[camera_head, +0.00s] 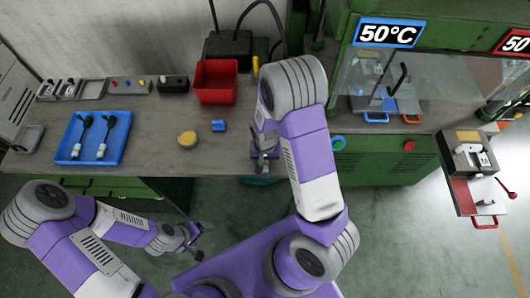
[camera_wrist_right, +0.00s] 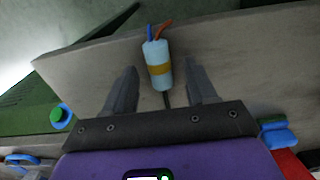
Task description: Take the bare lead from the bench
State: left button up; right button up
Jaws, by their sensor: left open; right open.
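The bare lead (camera_wrist_right: 157,55) shows in the right wrist view as a pale blue cylinder with a yellow band, blue and orange wires at one end and a dark cable at the other. It lies on the bench (camera_wrist_right: 225,60). My right gripper (camera_head: 262,166) is open at the bench's front edge. In the right wrist view its fingers stand apart, one on each side of the lead, with visible gaps. In the head view my right arm and gripper mostly hide the lead. My left gripper (camera_head: 203,240) is open and empty in front of the bench, well away from the lead.
A blue tray (camera_head: 70,122) holds two leads with dark green ends. The green machine (camera_head: 385,160) with a clear guard is on the right.

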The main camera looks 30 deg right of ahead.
jog(key=shift+f, duration=0.35)
jog(key=shift+c, duration=0.5)
grip_shut()
jog(key=shift+r, duration=0.1)
